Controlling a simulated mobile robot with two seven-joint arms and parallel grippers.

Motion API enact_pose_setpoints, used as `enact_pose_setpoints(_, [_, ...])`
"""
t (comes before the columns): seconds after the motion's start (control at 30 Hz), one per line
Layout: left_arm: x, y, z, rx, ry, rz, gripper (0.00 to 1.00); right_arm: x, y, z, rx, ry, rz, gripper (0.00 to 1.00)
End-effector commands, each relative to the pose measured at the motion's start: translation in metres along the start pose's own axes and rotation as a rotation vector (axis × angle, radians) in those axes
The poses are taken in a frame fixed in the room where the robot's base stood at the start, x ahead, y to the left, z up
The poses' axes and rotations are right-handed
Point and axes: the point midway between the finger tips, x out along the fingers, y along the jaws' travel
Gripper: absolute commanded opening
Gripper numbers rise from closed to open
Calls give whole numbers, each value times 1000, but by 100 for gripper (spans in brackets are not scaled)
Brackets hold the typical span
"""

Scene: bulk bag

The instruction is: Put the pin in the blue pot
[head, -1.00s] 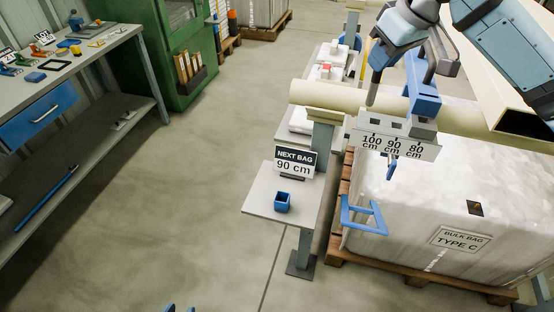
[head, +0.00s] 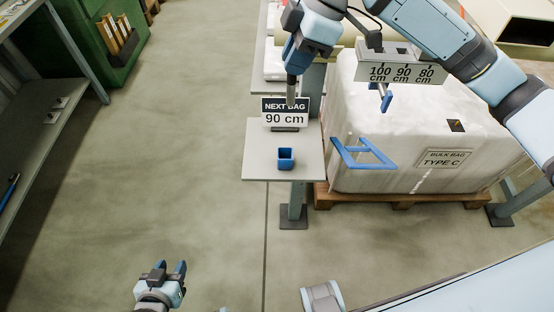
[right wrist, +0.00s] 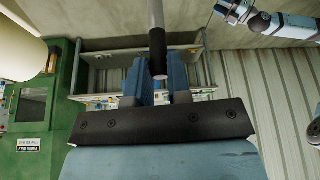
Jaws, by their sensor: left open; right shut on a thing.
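The blue pot (head: 286,158) is a small square cup, upright on a grey shelf (head: 257,168) beside the bulk bag. My right gripper (head: 293,66) is shut on the pin (head: 291,88), a grey rod with a dark end. The pin points down, in front of the sign in the picture and above the pot, apart from it. In the right wrist view the pin (right wrist: 157,45) stands out from between the blue fingers (right wrist: 157,88). I cannot tell whether it is straight over the pot. My left gripper (head: 170,270) is open and empty, low over the floor.
A "NEXT BAG 90 cm" sign (head: 285,112) stands at the shelf's back edge. The white bulk bag (head: 385,140) on a pallet is to the right, with a bracket marked 100, 90, 80 cm (head: 402,74) above it. The floor at left is clear.

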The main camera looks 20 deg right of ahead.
Motion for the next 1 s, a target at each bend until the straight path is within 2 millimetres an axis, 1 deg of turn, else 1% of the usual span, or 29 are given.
enact_pose_setpoints(0.17, [2, 0, 1, -3, 2, 0, 43, 9, -5, -1, -43, 0, -19, 0])
enact_pose_setpoints(0.27, [2, 0, 2, -6, 3, 0, 43, 22, -6, 4, -48, -1, -23, 0])
enact_pose_setpoints(0.6, [7, 2, 8, -18, -3, 3, 43, 105, -7, 39, -46, -1, -23, 0])
enact_pose_setpoints(0.7, [8, 3, 9, -21, -3, 3, 43, 127, -7, 48, -46, -1, -23, 0])
enact_pose_setpoints(0.8, [8, 3, 9, -22, -3, 4, 43, 142, -7, 54, -47, 0, -21, 0])
enact_pose_setpoints(1.0, [8, 3, 10, -23, -5, 4, 43, 155, -6, 60, -48, 0, -20, 0])
